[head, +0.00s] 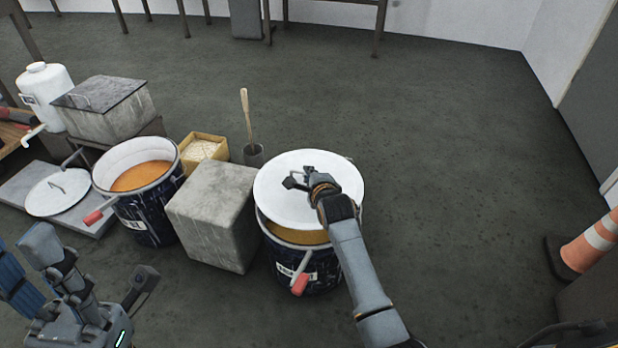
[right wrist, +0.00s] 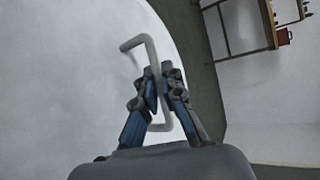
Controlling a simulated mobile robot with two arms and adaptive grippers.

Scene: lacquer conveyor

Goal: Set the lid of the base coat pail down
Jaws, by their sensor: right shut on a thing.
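A round white lid (head: 285,207) is held by its bent bar handle (right wrist: 165,124) in my right gripper (head: 303,181), whose fingers close on the bar in the right wrist view (right wrist: 160,82). The lid is above the right dark-blue pail (head: 318,277). A strip of amber content shows between lid and rim at the front, so the lid is raised there. The lid hides most of the pail's mouth. The left pail (head: 150,222) stands open with orange content. Another white lid (head: 57,196) lies at far left. My left arm is folded at lower left; its finger state is unclear.
A grey block (head: 213,215) stands between the pails. Behind are a yellow box (head: 204,148) of pale grains and a dark pot (head: 253,154) with a wooden-handled stick. A grey slab (head: 97,224) lies at left, a traffic cone (head: 588,247) at right.

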